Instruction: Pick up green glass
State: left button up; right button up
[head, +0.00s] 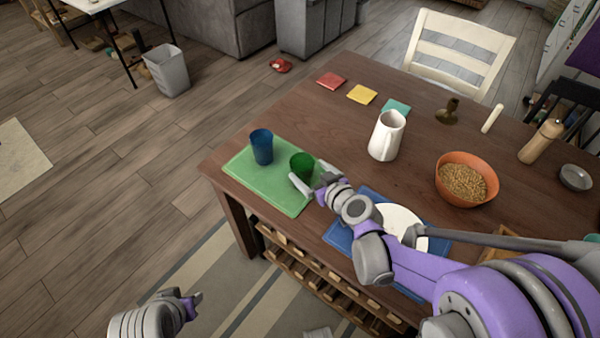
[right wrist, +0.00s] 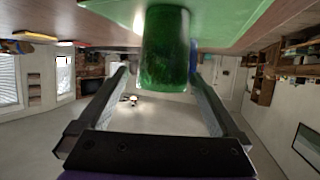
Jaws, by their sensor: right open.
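The green glass (head: 302,163) stands upright on a green placemat (head: 242,174) near the left end of the wooden table. My right gripper (head: 311,178) is at the near side of the glass, its fingers spread. In the right wrist view, where the scene appears upside down, the green glass (right wrist: 166,50) sits between the tips of my open right gripper (right wrist: 160,76). The fingers straddle it, and I cannot tell whether either touches it. My left gripper (head: 190,303) hangs low at the bottom left, away from the table; its fingers are too unclear to read.
A blue glass (head: 262,147) stands left of the green one on the same mat. Right of it are a white pitcher (head: 386,136), an orange bowl (head: 466,180) of grain and a white plate (head: 398,217) on a blue mat. Coasters (head: 361,94) lie at the back.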

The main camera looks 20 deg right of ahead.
aim_at(297, 163)
jog(key=b+x, duration=0.1)
jog(key=x, duration=0.6)
jog(key=shift+a+f, duration=0.15)
jog(key=shift+a, duration=0.1)
jog(key=c, duration=1.4)
